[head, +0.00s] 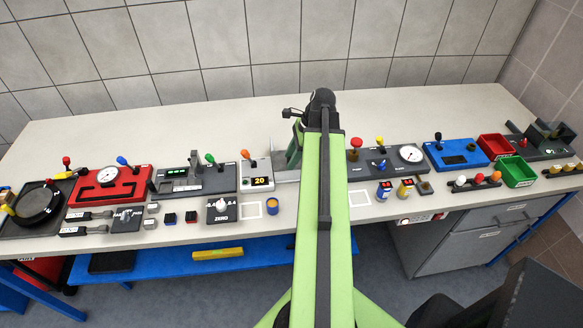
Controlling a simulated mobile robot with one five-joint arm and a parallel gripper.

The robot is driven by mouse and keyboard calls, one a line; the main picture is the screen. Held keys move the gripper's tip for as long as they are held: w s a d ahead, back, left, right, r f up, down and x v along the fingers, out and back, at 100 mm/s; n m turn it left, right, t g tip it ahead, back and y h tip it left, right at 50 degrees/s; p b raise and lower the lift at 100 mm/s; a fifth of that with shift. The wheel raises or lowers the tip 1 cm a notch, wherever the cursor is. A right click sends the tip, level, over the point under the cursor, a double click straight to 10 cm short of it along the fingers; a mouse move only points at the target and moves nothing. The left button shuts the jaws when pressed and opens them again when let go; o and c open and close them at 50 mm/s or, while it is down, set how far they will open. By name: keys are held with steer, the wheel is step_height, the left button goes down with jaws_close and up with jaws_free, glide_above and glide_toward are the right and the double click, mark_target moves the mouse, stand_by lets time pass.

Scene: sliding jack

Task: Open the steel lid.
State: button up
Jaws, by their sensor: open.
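My green arm (327,200) stretches up the middle of the head view and hides part of the bench behind it. My gripper's fingers cannot be made out; they appear to be hidden behind the arm. I cannot make out a steel lid for certain. A bare grey metal plate (286,176) shows just left of the arm, partly covered by it. A dark, thin-pronged piece and a green upright piece stand out above this plate; I cannot tell what they belong to.
The bench (130,135) is clear along its back. Left stand a black round device (38,205), a red gauge panel (110,185) and a grey lever panel (195,180). Right are a blue panel (455,153), a red bin (496,146) and a green bin (518,172).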

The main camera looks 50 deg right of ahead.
steer(key=shift+w+a+f, duration=0.15)
steer(key=shift+f, duration=0.35)
steer(key=shift+c, duration=0.2)
jaws_close()
stand_by(0.9)
